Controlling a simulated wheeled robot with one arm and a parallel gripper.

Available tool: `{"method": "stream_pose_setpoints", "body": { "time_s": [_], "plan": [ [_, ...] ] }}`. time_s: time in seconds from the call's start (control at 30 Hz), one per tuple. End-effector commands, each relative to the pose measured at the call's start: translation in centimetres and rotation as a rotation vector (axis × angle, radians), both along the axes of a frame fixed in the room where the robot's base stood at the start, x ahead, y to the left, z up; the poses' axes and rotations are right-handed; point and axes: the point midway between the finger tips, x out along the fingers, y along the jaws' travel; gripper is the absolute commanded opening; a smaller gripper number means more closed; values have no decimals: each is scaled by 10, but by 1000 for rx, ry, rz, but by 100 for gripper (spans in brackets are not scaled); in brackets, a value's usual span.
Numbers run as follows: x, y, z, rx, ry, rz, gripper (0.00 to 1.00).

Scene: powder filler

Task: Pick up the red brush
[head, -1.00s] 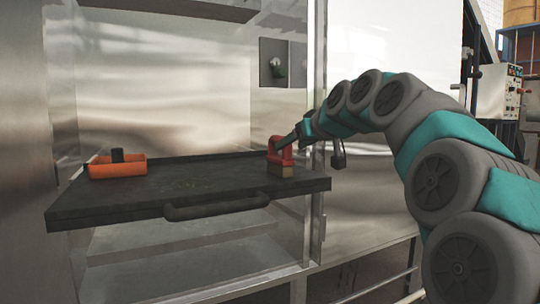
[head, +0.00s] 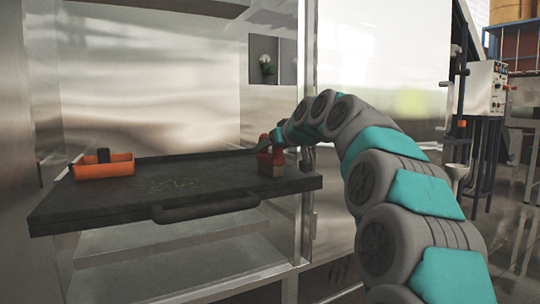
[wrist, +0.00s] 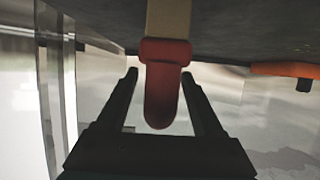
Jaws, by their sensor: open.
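The red brush (head: 265,160) stands on the dark tray (head: 110,204) near its right end, with its pale bristle part (head: 272,171) toward the tray. In the wrist view the red handle (wrist: 162,95) lies between the two dark fingers of my gripper (wrist: 163,80), with a visible gap on each side. The gripper is open and does not hold the brush. In the head view my gripper (head: 272,141) is at the brush, small and partly merged with it.
An orange box (head: 106,168) with a dark object in it sits at the tray's left end. The tray has a front handle (head: 205,206). A metal cabinet frame (head: 306,110) rises just beside the brush.

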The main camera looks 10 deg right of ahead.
Motion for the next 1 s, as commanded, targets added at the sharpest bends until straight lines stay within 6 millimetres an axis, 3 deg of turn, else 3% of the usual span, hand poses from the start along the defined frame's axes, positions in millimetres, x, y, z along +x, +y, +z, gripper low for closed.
{"method": "stream_pose_setpoints", "body": {
  "time_s": [0.17,0.77,1.0],
  "plan": [
    [0,0,1,1,-2,0,68],
    [0,0,1,0,-2,-1,0],
    [0,0,1,0,-2,-1,0]
  ]
}}
